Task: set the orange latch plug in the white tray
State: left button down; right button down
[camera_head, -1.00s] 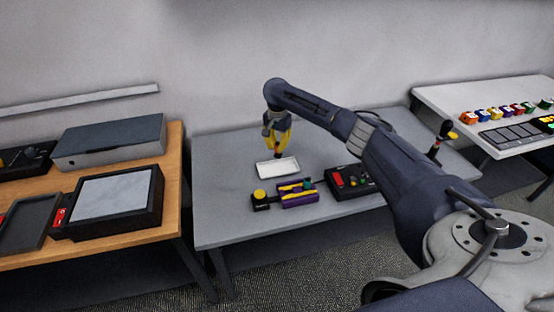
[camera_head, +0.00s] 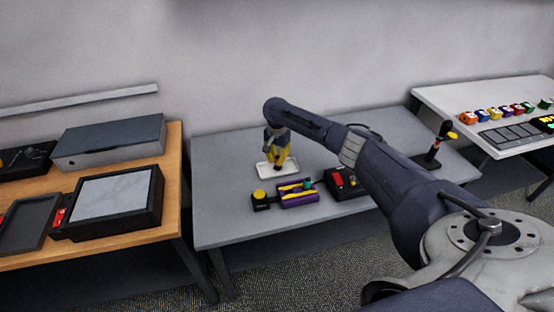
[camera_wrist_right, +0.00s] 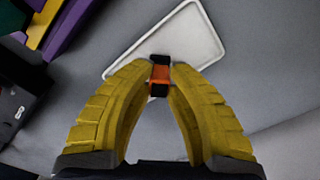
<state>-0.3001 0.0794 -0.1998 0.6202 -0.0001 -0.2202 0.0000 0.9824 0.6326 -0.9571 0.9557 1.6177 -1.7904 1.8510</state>
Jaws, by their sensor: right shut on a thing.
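The white tray (camera_head: 263,173) lies on the grey table, and my right gripper (camera_head: 277,164) is low over it in the head view. In the right wrist view, my right gripper (camera_wrist_right: 160,80) has its yellow fingers closed on the orange latch plug (camera_wrist_right: 160,75), which has an orange middle and black ends. The tray (camera_wrist_right: 208,40) shows behind and beyond the plug. I cannot tell whether the plug touches the tray floor. The plug is too small to make out in the head view. My left gripper is not in view.
A purple and yellow fixture (camera_head: 298,195) stands in front of the tray, with a black block with a yellow button (camera_head: 260,198) beside it. A black box with a red part (camera_head: 345,184) is to the right. The grey table's left part (camera_head: 222,190) is clear.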

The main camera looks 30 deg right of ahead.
aim_at(277, 158)
jog(key=shift+f, duration=0.15)
jog(key=c, duration=1.3)
grip_release()
jog(key=shift+c, duration=0.2)
notch_tip(277, 158, up, 12)
jog(key=shift+r, duration=0.2)
jog(key=shift+f, duration=0.1)
